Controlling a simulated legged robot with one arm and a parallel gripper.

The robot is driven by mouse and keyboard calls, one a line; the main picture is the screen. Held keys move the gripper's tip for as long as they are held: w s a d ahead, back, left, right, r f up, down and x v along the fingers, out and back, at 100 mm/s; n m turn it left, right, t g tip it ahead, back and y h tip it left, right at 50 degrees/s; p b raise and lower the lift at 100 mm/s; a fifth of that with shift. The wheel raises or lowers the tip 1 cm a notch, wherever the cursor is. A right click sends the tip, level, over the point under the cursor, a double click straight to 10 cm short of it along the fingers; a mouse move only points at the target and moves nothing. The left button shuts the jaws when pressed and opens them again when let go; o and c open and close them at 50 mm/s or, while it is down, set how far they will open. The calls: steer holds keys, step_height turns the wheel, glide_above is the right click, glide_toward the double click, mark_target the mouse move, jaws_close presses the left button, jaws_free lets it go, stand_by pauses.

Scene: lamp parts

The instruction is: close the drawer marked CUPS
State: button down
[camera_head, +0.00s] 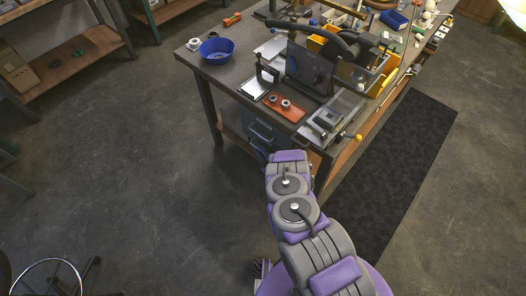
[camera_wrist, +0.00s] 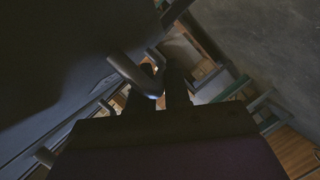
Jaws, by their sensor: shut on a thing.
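In the wrist view, a large dark drawer front (camera_wrist: 60,60) fills the left side, with a grey bar handle (camera_wrist: 128,70) on its edge. My gripper (camera_wrist: 163,88) shows as dark fingers at the handle's near end and is shut on it. No CUPS marking can be read, so I cannot tell which drawer this is or how far it stands out. In the head view, a dark blue-grey drawer unit (camera_head: 258,131) sits under the near end of the workbench (camera_head: 226,76). My arm reaches to it, and the gripper is hidden there.
More handles (camera_wrist: 45,156) show lower left in the wrist view. A black mat (camera_head: 400,150) lies to the right. The floor to the left is largely clear.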

steer(key=shift+w+d+h, duration=0.15)
steer(key=shift+d+h, duration=0.15)
steer(key=shift+d, duration=0.15)
steer(key=c, duration=1.5)
jaws_free()
steer(key=shift+a, duration=0.35)
steer(key=o, duration=0.3)
steer(key=shift+a+f, duration=0.2)
steer(key=shift+a, duration=0.05)
steer(key=shift+o, duration=0.2)
steer(key=shift+d+r, duration=0.2)
steer(key=shift+d, duration=0.45)
steer(key=shift+a, duration=0.1)
steer(key=shift+a, duration=0.1)
steer(key=shift+s, duration=0.35)
steer(key=p+v, duration=0.3)
steer(key=v, duration=1.4)
steer(key=shift+p, duration=0.3)
steer(key=shift+w+f, duration=0.1)
